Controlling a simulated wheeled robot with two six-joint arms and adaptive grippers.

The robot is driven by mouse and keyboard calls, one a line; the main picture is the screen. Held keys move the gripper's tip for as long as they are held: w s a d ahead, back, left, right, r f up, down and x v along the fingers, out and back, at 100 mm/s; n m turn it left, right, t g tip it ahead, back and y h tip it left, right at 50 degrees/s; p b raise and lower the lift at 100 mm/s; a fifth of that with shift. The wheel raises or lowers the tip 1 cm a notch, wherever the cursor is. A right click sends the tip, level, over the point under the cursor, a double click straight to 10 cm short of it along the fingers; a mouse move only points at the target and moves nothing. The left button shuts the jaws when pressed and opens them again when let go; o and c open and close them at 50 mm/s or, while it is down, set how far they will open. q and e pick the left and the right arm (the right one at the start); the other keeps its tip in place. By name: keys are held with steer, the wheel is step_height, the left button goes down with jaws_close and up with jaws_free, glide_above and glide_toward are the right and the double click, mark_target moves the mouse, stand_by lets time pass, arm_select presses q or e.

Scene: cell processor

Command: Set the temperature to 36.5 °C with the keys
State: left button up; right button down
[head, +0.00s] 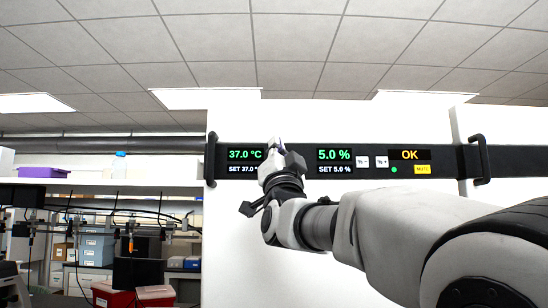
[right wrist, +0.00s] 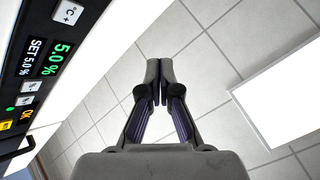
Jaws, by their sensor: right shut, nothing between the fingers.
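The control panel (head: 450,160) is a black strip across the white unit. Its temperature display (head: 245,155) reads 37.0 °C in green, with SET 37.0 °C below, the end of that line covered. My right gripper (head: 274,148) is shut and empty, in front of the panel just right of this display. It hides the temperature keys in the head view. In the right wrist view the °C + key (right wrist: 68,12) shows at the top left, apart from the shut fingertips (right wrist: 160,72). Contact with any key cannot be told. My left gripper is not in view.
Right of the gripper are a 5.0 % display (head: 335,155), two % keys (head: 372,162), an OK display (head: 409,155) and a yellow mute key (head: 422,169). Black handles (head: 211,160) flank the panel. Shelves with lab items stand at the left.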

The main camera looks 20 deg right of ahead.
arm_select(q)
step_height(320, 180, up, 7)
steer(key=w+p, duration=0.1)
steer(key=p, duration=0.6)
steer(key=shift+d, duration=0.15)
arm_select(e)
steer(key=w+d+f, duration=0.1)
steer(key=w+d, duration=0.2)
steer(key=w, duration=0.8)
steer(key=shift+s, duration=0.2)
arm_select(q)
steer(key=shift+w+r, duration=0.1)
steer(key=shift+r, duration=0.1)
arm_select(e)
steer(key=shift+w+d, duration=0.2)
steer(key=shift+w, duration=0.25)
